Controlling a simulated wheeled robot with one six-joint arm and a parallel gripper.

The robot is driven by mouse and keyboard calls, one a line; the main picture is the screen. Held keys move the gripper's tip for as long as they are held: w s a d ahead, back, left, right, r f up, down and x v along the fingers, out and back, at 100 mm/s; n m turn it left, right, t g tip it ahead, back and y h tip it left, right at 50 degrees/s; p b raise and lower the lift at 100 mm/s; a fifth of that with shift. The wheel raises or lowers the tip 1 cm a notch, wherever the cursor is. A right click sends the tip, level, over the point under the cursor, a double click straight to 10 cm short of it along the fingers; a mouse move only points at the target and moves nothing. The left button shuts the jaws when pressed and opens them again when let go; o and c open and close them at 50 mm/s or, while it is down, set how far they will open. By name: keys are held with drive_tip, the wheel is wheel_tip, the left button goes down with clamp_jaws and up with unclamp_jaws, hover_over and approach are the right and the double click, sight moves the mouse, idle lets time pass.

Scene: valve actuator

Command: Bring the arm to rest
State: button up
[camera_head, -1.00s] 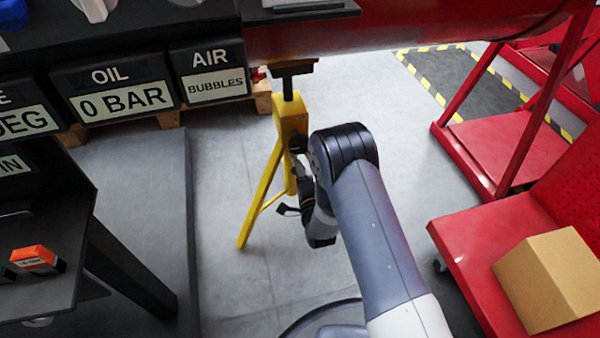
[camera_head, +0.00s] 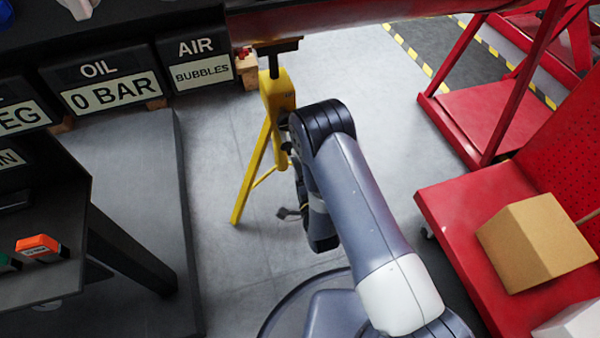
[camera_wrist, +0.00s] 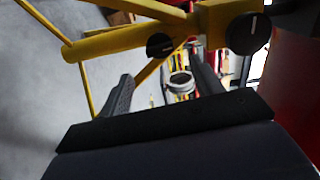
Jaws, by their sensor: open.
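My arm (camera_head: 365,195) is folded in the middle of the head view, its bend in front of a yellow stand (camera_head: 276,95). My gripper (camera_head: 290,213) hangs below the bend, mostly hidden behind the arm; only a dark finger shows clearly. In the wrist view my gripper (camera_wrist: 163,85) has its two dark fingers spread apart. I see nothing held between them. The yellow stand's tube with black knobs (camera_wrist: 130,38) crosses the wrist view beyond the fingers. I cannot tell the exact gap between gripper and stand.
A red cart (camera_head: 455,205) carrying a cardboard box (camera_head: 535,240) stands on the right. A dark bench (camera_head: 60,215) with an orange item (camera_head: 38,246) is on the left. Panels reading OIL (camera_head: 105,82) and AIR (camera_head: 196,60) stand behind. Grey floor (camera_head: 385,110) is clear between.

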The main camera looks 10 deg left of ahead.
sight(290, 151)
drive_tip(key=shift+v, duration=0.9)
drive_tip(key=shift+w+a, duration=0.1)
drive_tip(key=b+x, duration=0.3)
drive_tip(key=x, duration=0.7)
drive_tip(key=shift+w+f, duration=0.1)
drive_tip(key=shift+w, duration=0.15)
drive_tip(key=shift+a+n, duration=0.1)
drive_tip(key=shift+n, duration=0.2)
